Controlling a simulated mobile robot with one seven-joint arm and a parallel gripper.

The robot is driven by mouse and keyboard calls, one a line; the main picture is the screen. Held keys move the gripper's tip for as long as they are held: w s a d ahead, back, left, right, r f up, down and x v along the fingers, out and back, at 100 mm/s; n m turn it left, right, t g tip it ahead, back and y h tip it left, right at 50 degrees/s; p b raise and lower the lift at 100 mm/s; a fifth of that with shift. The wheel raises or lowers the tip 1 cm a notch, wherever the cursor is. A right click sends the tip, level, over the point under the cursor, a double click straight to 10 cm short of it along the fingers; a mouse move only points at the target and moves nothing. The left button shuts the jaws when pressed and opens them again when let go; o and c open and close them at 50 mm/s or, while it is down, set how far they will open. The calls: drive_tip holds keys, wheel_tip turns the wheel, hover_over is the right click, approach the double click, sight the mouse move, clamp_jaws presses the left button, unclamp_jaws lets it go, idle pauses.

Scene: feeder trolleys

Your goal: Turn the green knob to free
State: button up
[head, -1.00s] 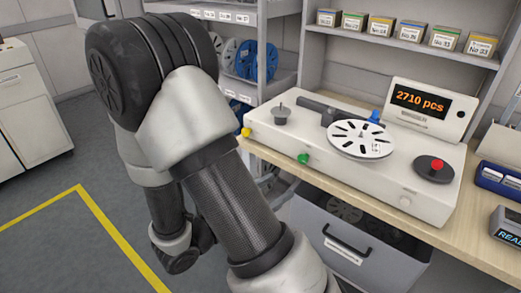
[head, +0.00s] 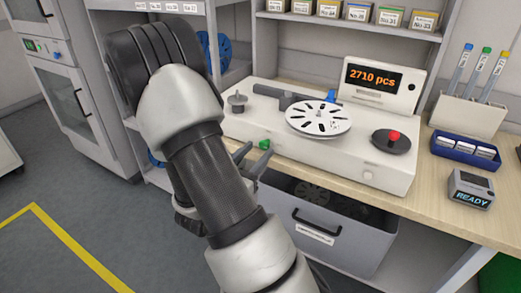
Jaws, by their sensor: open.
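The small green knob (head: 264,144) is on the front face of the cream counting machine (head: 345,170), left of its middle. Its marking and turned position are too small to read. My gripper (head: 250,160) is open, its two dark fingers showing just left of and below the knob. I cannot tell whether a finger touches it. My arm hides the left end of the machine's front. A white slotted reel (head: 318,119) lies on top of the machine, and the display (head: 373,78) reads 2710 pcs.
A red button on a black disc (head: 393,136) is at the machine's right. A grey drawer (head: 320,232) with reels inside stands below the bench edge. A blue tray (head: 466,150) and a READY device (head: 470,189) are on the bench at right. Floor at left is clear.

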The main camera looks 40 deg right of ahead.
sight(265, 144)
drive_tip(key=shift+x, duration=1.4)
drive_tip(key=c, duration=1)
